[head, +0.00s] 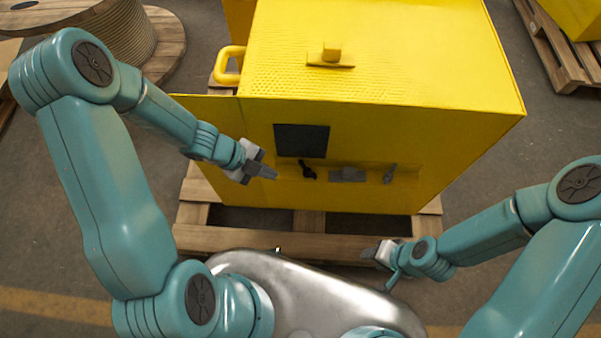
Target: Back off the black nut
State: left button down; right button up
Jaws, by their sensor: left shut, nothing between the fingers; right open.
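A small black part (308,170), which looks like the black nut, sits on the front face of the yellow machine housing (400,60). Its exact shape is too small to tell. My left gripper (270,172) is shut and empty, just left of the black part, with a small gap showing between them in the picture. My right gripper (372,254) is open and empty, lower right of the black part and well apart from it, in front of the pallet.
A dark square panel (301,140) lies above the black part. A grey block (348,175) and a small grey part (389,174) sit to its right. A yellow door-like panel (207,112) sticks out left. The housing stands on a wooden pallet (232,239).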

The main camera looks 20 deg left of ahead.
aim_at(308, 170)
pick_arm(q)
jog(key=b+x, duration=0.1)
jog(key=x, duration=0.2)
jog(key=w+b+x, duration=0.1)
jog(key=b+x, duration=0.1)
jog(key=x, duration=0.2)
jog(key=w+r+b+x, duration=0.1)
jog(key=b+x, duration=0.1)
jog(key=x, duration=0.2)
jog(key=shift+d, duration=0.4)
jog(key=shift+w+d, duration=0.3)
jog(key=shift+w, duration=0.15)
jog(key=shift+f, duration=0.1)
